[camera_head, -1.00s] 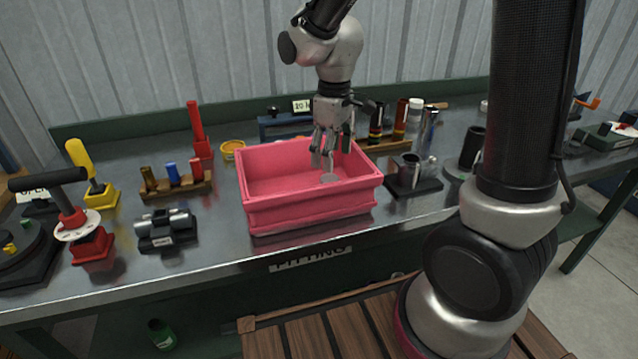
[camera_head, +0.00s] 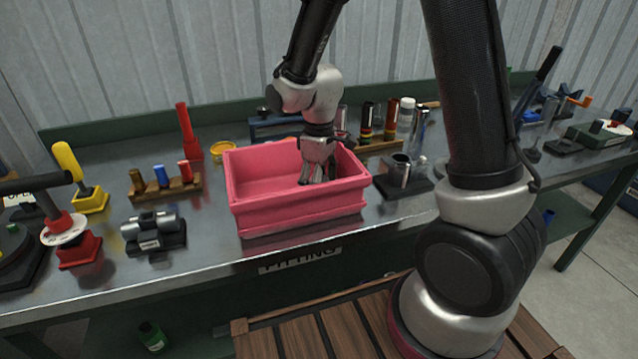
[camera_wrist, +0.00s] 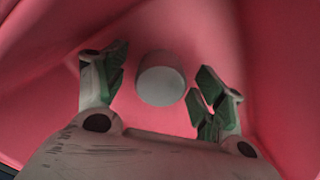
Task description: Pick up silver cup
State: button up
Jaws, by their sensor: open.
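My gripper (camera_head: 318,174) is pointing down inside the pink bin (camera_head: 298,216) on the metal bench. In the wrist view my gripper (camera_wrist: 160,88) is open, with green-padded fingers on either side. A small pale grey round piece, which looks like the silver cup (camera_wrist: 161,80), lies between and slightly beyond the fingers against the pink bin floor. The fingers do not appear to touch it. In the head view the cup is hidden by my gripper and the bin wall.
The bin walls rise around my gripper. To the right stands a metal cylinder on a dark base (camera_head: 403,178). To the left are a rack with coloured pegs (camera_head: 163,186) and a dark fixture with silver cylinders (camera_head: 153,232). Bench around the bin is partly clear.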

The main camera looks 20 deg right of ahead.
jog(key=c, duration=1)
